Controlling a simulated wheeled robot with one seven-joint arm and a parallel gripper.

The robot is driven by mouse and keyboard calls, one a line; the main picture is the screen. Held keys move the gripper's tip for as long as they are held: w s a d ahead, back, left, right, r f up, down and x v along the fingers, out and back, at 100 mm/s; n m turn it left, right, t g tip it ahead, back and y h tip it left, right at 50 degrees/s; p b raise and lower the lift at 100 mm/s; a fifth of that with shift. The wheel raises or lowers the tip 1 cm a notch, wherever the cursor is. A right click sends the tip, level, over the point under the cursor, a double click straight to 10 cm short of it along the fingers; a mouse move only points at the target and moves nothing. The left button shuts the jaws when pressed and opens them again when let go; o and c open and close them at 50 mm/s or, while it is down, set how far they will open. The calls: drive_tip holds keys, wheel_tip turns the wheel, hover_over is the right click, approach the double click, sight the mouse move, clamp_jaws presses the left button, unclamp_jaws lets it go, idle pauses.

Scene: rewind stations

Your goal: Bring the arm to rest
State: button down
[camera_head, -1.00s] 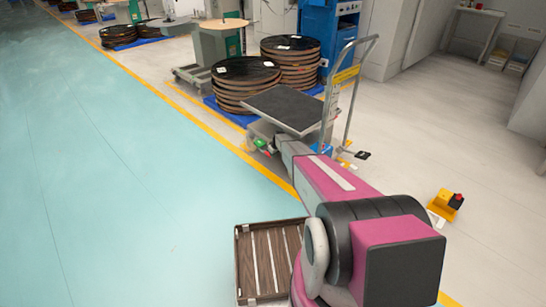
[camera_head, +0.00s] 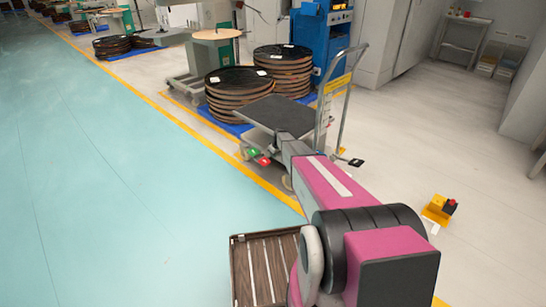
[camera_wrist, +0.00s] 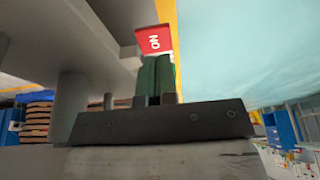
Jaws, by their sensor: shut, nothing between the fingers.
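My arm (camera_head: 335,180), pink and dark grey, stretches forward from the lower right in the head view, its far end by the cart (camera_head: 280,114). In the wrist view my gripper (camera_wrist: 157,62) has its two dark green fingers together, with nothing between them. A red tag with white letters (camera_wrist: 154,39) shows just beyond the fingertips; I cannot tell whether they touch. Small green and red pieces (camera_head: 263,161) show at the cart's near left corner.
A slatted brown tray (camera_head: 238,270) is at the bottom, beside my arm. Stacked dark reels (camera_head: 238,103) stand behind the cart. A yellow device with a black and red top (camera_head: 438,211) is on the floor at right. The blue-green floor (camera_head: 110,190) at left is clear.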

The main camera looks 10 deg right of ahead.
drive_tip(key=s+a+r+m+g, duration=0.1)
drive_tip(key=s+r, duration=0.7)
drive_tip(key=s, duration=0.8)
drive_tip(key=s+a+r+m+g+h, duration=0.1)
drive_tip(key=s+r+m, duration=0.2)
drive_tip(key=s+r, duration=0.6)
drive_tip(key=s+a+r+m+g+h, duration=0.1)
drive_tip(key=s+r+m, duration=0.2)
drive_tip(key=s+r, duration=0.6)
drive_tip(key=s, duration=1.4)
drive_tip(key=shift+s+a, duration=0.35)
drive_tip(key=shift+s, duration=0.05)
